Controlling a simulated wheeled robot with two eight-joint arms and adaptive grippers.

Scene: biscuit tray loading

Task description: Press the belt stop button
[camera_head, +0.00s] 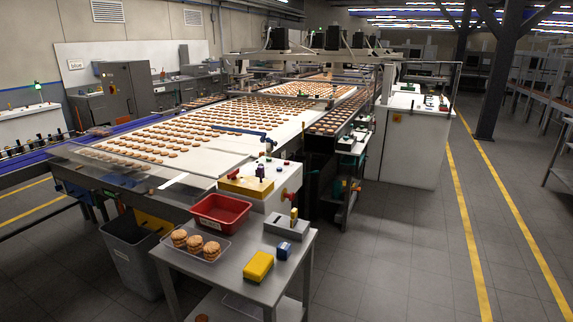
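A white control box (268,200) stands at the near right corner of the biscuit belt (215,128). A red knob (285,194) sticks out on the right side of the box. I cannot tell which of these is the belt stop button, as the parts are small and carry no readable label. The belt is white and holds rows of round brown biscuits. Neither of my grippers shows in the head view.
In front of the box stands a grey metal table (228,268). A dark bin (132,258) stands at left. The floor at right is clear.

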